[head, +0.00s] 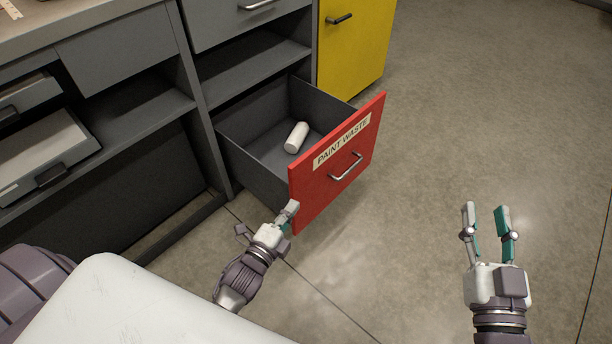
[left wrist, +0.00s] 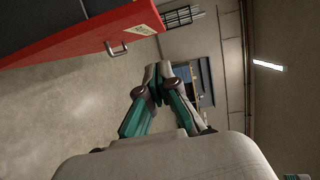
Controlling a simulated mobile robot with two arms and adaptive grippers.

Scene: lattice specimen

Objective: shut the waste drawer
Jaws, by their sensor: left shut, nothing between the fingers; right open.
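The waste drawer (head: 305,201) has a red front labelled PAINT WASTE and stands pulled out of the grey cabinet. A white cylinder (head: 297,138) lies inside it. The drawer's metal handle (head: 346,167) is on the red front, and it also shows in the left wrist view (left wrist: 117,48). My left gripper (head: 291,211) is shut and empty, at the lower left edge of the red front; I cannot tell whether it touches. In the left wrist view the fingers (left wrist: 159,78) meet, with the red front at upper left. My right gripper (head: 487,207) is open and empty, right of the drawer over the floor.
A yellow cabinet door (head: 354,45) with a dark handle stands behind the drawer. Grey shelves and a partly open tray-like drawer (head: 45,150) are at the left, under a worktop (head: 70,22). The concrete floor to the right is clear.

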